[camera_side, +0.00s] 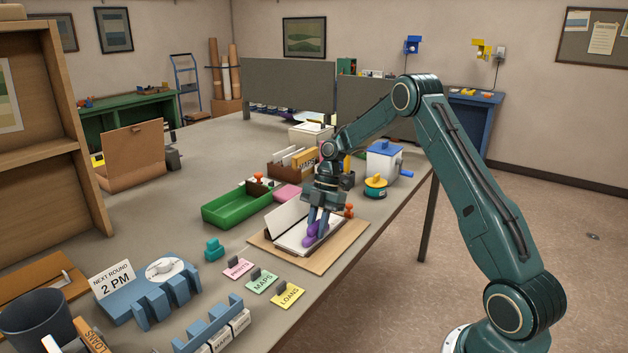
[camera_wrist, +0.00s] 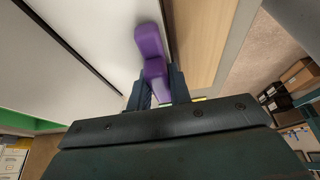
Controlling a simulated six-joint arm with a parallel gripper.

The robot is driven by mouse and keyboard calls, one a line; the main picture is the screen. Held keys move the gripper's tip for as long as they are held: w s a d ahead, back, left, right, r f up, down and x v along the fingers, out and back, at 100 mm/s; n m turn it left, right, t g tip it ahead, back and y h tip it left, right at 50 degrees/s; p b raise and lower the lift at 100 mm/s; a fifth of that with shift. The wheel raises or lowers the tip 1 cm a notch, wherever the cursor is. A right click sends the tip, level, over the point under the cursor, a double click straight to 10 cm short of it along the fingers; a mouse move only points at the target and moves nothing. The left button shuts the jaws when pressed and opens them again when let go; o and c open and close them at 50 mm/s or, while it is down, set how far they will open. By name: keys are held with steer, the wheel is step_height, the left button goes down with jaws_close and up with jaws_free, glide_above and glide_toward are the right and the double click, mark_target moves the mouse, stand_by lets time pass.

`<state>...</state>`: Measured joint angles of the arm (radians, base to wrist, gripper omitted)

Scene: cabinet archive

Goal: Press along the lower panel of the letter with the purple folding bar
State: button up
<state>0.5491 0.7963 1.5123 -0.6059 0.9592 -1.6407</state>
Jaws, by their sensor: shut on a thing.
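The letter (camera_side: 296,241) is white paper lying on a tan board (camera_side: 270,252), with one panel (camera_side: 287,216) standing up at a slant on its left side. My gripper (camera_side: 319,222) is above the flat part of the letter, pointing down. It is shut on the purple folding bar (camera_side: 311,234), which is low over the flat panel. I cannot tell for sure whether it touches the paper. In the wrist view the purple bar (camera_wrist: 152,52) sits between the fingers and extends over the white sheet (camera_wrist: 105,30) near its edge, beside the tan board (camera_wrist: 204,40).
A green tray (camera_side: 237,208) and a pink block (camera_side: 287,193) lie behind the board. An orange peg (camera_side: 349,210) stands near its right corner. Label cards, such as the green MAPS card (camera_side: 262,282), lie in front. The table's right edge is close to the board.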

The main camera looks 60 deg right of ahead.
mark_target(332, 224)
steer(key=shift+d, duration=0.2)
steer(key=shift+d+r, duration=0.1)
steer(key=shift+d, duration=1.05)
steer(key=shift+d, duration=0.15)
steer(key=shift+d, duration=1.05)
steer(key=shift+d, duration=0.1)
steer(key=shift+d+f, duration=0.25)
steer(key=shift+d, duration=0.95)
steer(key=shift+r, duration=0.1)
